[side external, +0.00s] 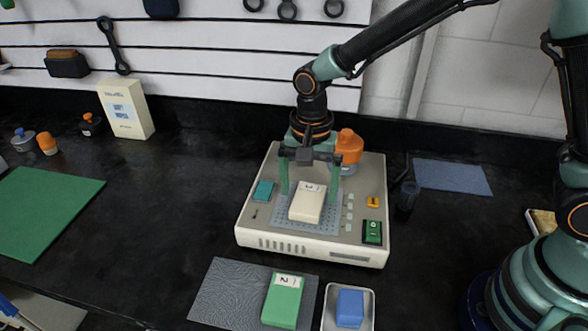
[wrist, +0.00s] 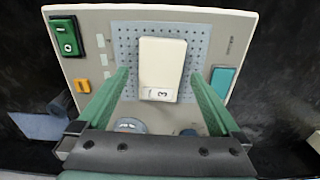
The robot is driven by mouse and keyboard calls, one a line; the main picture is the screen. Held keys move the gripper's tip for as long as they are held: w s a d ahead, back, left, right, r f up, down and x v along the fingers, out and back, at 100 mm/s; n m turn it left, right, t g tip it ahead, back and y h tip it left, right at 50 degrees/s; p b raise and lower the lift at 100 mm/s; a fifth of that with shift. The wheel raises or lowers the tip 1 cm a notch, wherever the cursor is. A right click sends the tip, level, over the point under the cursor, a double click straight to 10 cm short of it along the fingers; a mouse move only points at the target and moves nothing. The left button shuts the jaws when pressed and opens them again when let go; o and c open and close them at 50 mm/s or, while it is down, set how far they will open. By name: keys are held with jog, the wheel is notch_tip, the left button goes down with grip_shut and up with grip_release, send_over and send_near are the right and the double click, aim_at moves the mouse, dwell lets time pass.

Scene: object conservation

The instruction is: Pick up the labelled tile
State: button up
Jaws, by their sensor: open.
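A cream tile (side external: 306,206) with a label reading 3 lies on the perforated grey-blue patch on top of a beige instrument (side external: 255,224). In the wrist view the cream tile (wrist: 161,62) is centred, its label at the near end. My gripper (side external: 309,194) is open above the instrument, with its green fingers on either side of the cream tile. In the wrist view a gap shows between each finger and the tile. A green tile (side external: 281,306) with a label reading 2 lies on a grey mat (side external: 225,292) in front.
A blue block (side external: 349,308) sits in a white tray (side external: 369,318) beside the mat. An orange-capped bottle (side external: 349,147) stands behind my gripper. The instrument carries a teal block (side external: 263,191) and a green switch (side external: 372,232).

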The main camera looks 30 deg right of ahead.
notch_tip(320, 180, down, 2)
jog(key=shift+f, duration=0.1)
jog(key=c, duration=1.4)
jog(key=shift+c, duration=0.9)
jog(key=shift+r, duration=0.25)
